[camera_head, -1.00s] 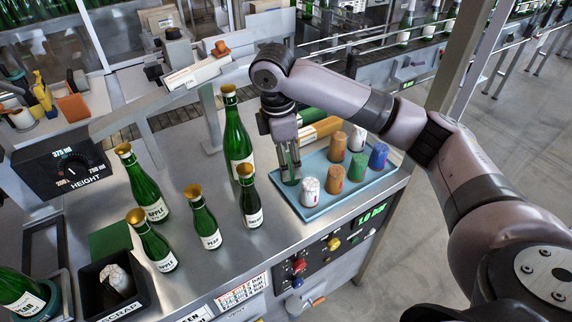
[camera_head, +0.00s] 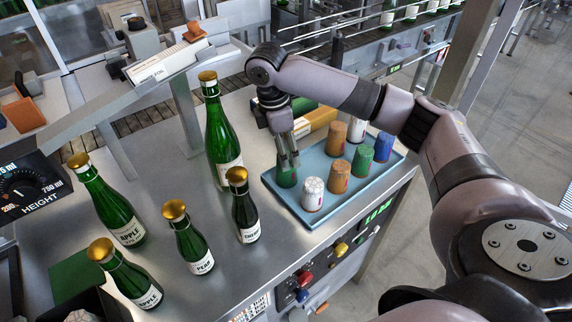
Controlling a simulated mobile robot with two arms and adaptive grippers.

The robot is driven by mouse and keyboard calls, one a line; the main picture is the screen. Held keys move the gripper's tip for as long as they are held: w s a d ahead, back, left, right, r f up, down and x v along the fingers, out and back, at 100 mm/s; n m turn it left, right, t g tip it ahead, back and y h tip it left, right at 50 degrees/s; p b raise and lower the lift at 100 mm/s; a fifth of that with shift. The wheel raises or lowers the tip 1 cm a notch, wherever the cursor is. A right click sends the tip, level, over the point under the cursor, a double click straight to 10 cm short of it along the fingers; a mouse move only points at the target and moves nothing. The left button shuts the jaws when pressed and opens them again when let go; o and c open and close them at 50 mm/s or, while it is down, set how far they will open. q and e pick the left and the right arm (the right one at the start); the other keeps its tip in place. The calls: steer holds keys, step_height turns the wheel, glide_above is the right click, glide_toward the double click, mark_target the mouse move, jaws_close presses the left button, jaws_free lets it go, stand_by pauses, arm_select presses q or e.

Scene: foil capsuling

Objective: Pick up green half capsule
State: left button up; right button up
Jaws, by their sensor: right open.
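A green capsule (camera_head: 286,178) stands at the left side of the blue tray (camera_head: 282,205). My right gripper (camera_head: 288,160) points down right at this capsule, with its fingers open at the capsule's top. The fingers hide part of the capsule, and I cannot tell whether they touch it. Another green capsule (camera_head: 362,163) stands farther right in the tray, clear of the gripper. My left gripper is not in view.
The tray also holds a white capsule (camera_head: 312,194), a copper one (camera_head: 339,176), a blue one (camera_head: 383,147), an orange one (camera_head: 336,139) and a white one (camera_head: 356,131) behind. A tall green bottle (camera_head: 219,140) and a cherry bottle (camera_head: 244,205) stand left of the gripper.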

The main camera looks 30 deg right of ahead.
mark_target(290, 179)
steer(key=f, duration=0.2)
steer(key=shift+s+d+f, duration=0.15)
steer(key=shift+d+f, duration=0.05)
steer(key=shift+f, duration=0.1)
steer(key=shift+f+p, duration=0.25)
steer(key=shift+p, duration=0.1)
step_height(290, 179, down, 4)
steer(key=shift+s+d+r+p, duration=0.1)
steer(key=shift+d+r+p, duration=0.05)
steer(key=shift+p, duration=0.65)
steer(key=shift+d+f, duration=0.1)
steer(key=shift+f, duration=0.45)
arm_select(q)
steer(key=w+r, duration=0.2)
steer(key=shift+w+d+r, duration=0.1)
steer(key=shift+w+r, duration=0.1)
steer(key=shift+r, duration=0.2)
arm_select(e)
steer(key=shift+c, duration=0.4)
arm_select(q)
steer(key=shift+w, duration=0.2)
arm_select(e)
steer(key=c, duration=0.7)
